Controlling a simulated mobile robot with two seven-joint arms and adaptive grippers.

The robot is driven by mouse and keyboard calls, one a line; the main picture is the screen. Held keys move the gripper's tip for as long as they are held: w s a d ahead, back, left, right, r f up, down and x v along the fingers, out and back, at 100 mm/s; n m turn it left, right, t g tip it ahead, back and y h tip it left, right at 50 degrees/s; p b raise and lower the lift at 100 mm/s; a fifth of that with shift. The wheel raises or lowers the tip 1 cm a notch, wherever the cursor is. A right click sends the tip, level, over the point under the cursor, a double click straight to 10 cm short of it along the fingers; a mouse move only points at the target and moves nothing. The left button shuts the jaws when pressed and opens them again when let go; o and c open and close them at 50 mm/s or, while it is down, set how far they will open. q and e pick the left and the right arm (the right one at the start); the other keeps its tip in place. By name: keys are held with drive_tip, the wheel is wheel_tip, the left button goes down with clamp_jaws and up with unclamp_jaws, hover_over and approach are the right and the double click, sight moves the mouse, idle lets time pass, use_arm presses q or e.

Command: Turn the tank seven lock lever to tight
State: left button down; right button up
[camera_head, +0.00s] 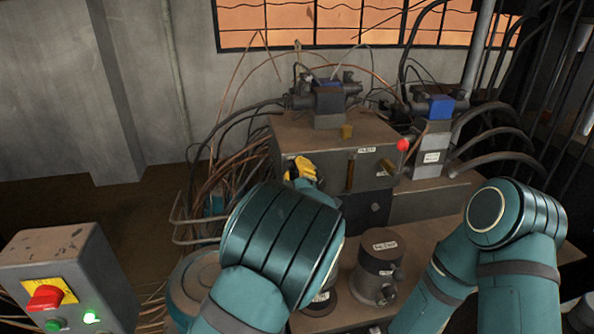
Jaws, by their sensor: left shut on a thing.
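My left gripper (302,168), with yellow fingers, is at the left part of the front face of a grey-brown metal box (290,133). It is shut on what looks like a lever there, which the fingers and my arm mostly hide. A red ball knob (402,145) sticks out at the box's right end. The small labels are too blurred to read, so I cannot tell which lever is tank seven's. My right gripper is not in view.
Valve blocks with blue tops (440,106) stand on and beside the box, with hoses around them. A dark cylinder (380,252) stands on the bench below. Copper cables crowd the box's left side.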

sight(313, 153)
use_arm(q)
drive_tip(key=shift+r, duration=0.15)
drive_tip(key=m, duration=0.2)
drive_tip(key=d+r+m+h, duration=0.1)
drive_tip(key=m, duration=0.1)
drive_tip(key=r+m, duration=0.1)
drive_tip(key=m, duration=0.2)
drive_tip(key=shift+w+d+h, duration=0.25)
drive_tip(key=shift+h, duration=0.15)
drive_tip(key=m, duration=0.2)
drive_tip(key=d+m+h+p, duration=0.1)
drive_tip(key=shift+w+d+r+m+g, duration=0.1)
drive_tip(key=shift+d+r+m+g, duration=0.05)
drive_tip(key=shift+r+m+g, duration=0.25)
drive_tip(key=shift+w+d+r+m+g+p, duration=0.15)
drive_tip(key=shift+d+m+p, duration=0.25)
drive_tip(key=shift+m, duration=0.35)
drive_tip(key=shift+d+f+m+g+p, duration=0.15)
drive_tip(key=shift+m+p, duration=0.3)
drive_tip(key=shift+m, duration=0.3)
drive_tip(key=shift+r, duration=0.1)
drive_tip(key=c, duration=0.6)
unclamp_jaws()
drive_tip(key=shift+d, duration=0.1)
drive_tip(key=shift+c, duration=0.2)
drive_tip(key=shift+f, duration=0.2)
